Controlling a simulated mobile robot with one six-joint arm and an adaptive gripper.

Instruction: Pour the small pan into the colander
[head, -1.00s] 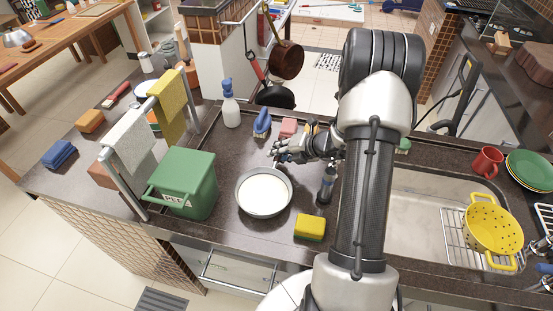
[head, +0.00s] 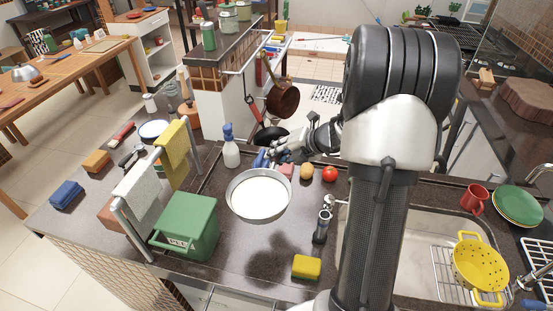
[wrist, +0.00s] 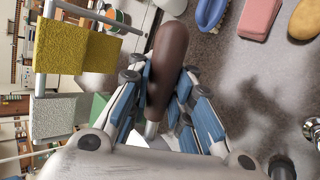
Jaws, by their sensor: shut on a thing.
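The small pan (head: 258,196), round with a metal rim and a white inside, hangs level or nearly so above the dark counter, its shadow below on the worktop. My gripper (head: 288,152) is behind the pan in the head view. The wrist view shows the blue-padded fingers closed around a brown handle (wrist: 166,68); the pan's bowl is mostly hidden there. The yellow colander (head: 481,266) with two handles stands upright on a wire rack in the sink at the right, well apart from the pan.
A green bin (head: 186,226) and a towel rail with a yellow towel (head: 174,150) stand left of the pan. A spray bottle (head: 230,150) is behind it. A yellow sponge (head: 306,267) and a faucet-like dark item (head: 322,222) lie between pan and sink (head: 410,255).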

